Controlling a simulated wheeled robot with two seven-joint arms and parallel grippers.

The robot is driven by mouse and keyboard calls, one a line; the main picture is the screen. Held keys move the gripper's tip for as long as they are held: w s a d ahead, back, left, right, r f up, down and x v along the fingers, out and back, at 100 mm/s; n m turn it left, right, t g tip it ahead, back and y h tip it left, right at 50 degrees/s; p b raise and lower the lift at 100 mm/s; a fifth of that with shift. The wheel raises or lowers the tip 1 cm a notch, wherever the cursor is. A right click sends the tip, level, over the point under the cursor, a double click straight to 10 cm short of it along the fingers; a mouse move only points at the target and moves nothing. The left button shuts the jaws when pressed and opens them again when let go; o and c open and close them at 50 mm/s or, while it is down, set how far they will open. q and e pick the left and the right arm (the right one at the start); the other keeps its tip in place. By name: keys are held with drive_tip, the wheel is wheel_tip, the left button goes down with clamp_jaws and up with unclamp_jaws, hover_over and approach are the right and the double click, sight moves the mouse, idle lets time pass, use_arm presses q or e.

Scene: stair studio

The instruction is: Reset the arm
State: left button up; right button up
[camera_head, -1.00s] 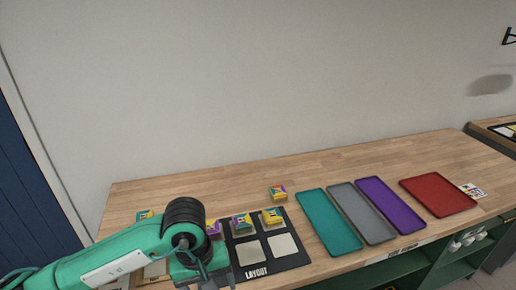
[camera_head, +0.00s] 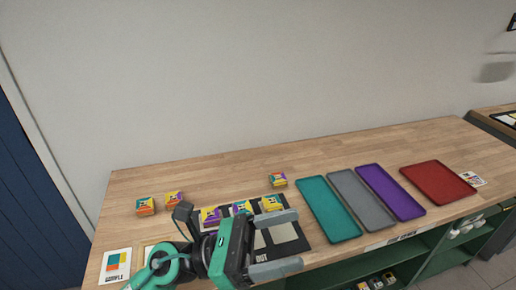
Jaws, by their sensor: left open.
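My left arm comes in from the lower left over the front of the wooden table. My left gripper (camera_head: 277,243) is open, with its two grey fingers apart and pointing right over the black layout mat (camera_head: 294,247). Nothing shows between the fingers. Several colourful blocks stand in a row along the mat's back, among them a left one (camera_head: 211,217), a middle one (camera_head: 241,208) and a right one (camera_head: 271,203). The gripper and arm hide much of the mat. My right gripper does not show.
Teal (camera_head: 329,210), grey (camera_head: 360,200), purple (camera_head: 390,192) and red (camera_head: 438,183) trays lie to the right. More blocks stand at the left (camera_head: 145,206) and behind the mat (camera_head: 278,180). A sample card (camera_head: 115,266) lies front left. The table's back strip is clear.

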use_arm(q)
drive_tip(key=w+a+f+n+t+y, duration=0.1)
drive_tip(key=w+a+n+t+y, duration=0.55)
drive_tip(key=n+t, duration=0.65)
drive_tip(key=w+a+f+n+t+y, duration=0.2)
drive_tip(key=w+a+n+t+y, duration=0.55)
drive_tip(key=n, duration=1.05)
drive_tip(key=s+a+f+n+g+y, duration=0.25)
drive_tip(key=a+f+n+y, duration=0.2)
drive_tip(key=f+n, duration=0.3)
drive_tip(key=s+a+f+n+g+y, duration=0.2)
drive_tip(key=a+f+n+g+y, duration=0.25)
drive_tip(key=f, duration=0.45)
drive_tip(key=s+a+f+n+g, duration=0.2)
drive_tip(key=s+f+n+g, duration=0.25)
drive_tip(key=s+f, duration=0.4)
drive_tip(key=s+a+f+n+g, duration=0.2)
drive_tip(key=s+f+n+g, duration=0.25)
drive_tip(key=s+f, duration=0.4)
wheel_tip(320, 180, down, 30)
drive_tip(key=s+m+g, duration=0.1)
drive_tip(key=s+g, duration=0.1)
drive_tip(key=s+a+f+g, duration=0.1)
drive_tip(key=s+a+f, duration=0.1)
drive_tip(key=s+f, duration=1.7)
drive_tip(key=shift+a+f, duration=0.2)
drive_tip(key=shift+a, duration=0.2)
